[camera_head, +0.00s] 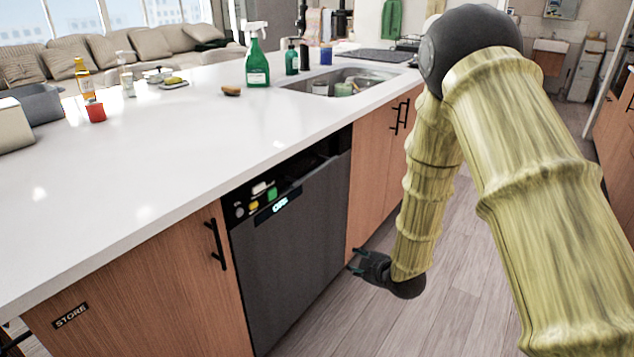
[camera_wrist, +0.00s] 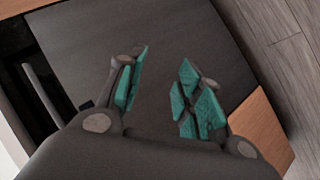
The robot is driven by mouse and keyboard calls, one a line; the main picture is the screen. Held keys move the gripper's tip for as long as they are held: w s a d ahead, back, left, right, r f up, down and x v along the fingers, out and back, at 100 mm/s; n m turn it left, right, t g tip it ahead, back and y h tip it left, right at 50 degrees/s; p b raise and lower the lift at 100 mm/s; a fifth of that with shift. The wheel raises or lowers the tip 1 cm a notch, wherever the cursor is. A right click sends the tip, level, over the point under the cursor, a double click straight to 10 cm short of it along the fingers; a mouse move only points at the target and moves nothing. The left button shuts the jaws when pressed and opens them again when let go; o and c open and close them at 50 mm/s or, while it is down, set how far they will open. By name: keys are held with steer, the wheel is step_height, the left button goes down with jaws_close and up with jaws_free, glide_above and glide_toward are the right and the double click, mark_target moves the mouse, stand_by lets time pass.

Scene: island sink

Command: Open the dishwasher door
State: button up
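The dishwasher door (camera_head: 295,255) is a dark grey panel under the white counter, between wooden cabinet fronts. Its black control strip (camera_head: 265,201) has coloured marks and a lit display. A dark gap shows between the strip and the counter; I cannot tell whether the door is slightly ajar. My gripper (camera_head: 356,261) is low in front of the door's right side, near the cabinet edge. In the wrist view its teal fingers (camera_wrist: 162,78) are apart with nothing between them, and the dark door (camera_wrist: 170,25) lies beyond. A grey bar (camera_wrist: 42,94) runs along the black strip at left.
The white counter (camera_head: 170,150) overhangs the front. Black cabinet handles (camera_head: 215,244) stick out left of the dishwasher and on the right cabinet (camera_head: 376,165). A green spray bottle (camera_head: 257,62) stands near the sink (camera_head: 345,82). The wooden floor (camera_head: 370,315) before the door is clear.

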steer(key=w+a+r+n+t+y+b, duration=0.2)
steer(key=w+a+r+n, duration=0.25)
steer(key=w+r, duration=0.45)
steer(key=n+t+y, duration=0.1)
steer(key=n+y, duration=0.1)
steer(key=n, duration=0.3)
glide_toward(318, 171)
steer(key=b+x, duration=0.1)
steer(key=x, duration=0.9)
steer(key=shift+w+a+f+b, duration=0.1)
steer(key=shift+w+a+b, duration=0.2)
steer(key=shift+b, duration=0.1)
steer(key=shift+c, duration=0.3)
jaws_close()
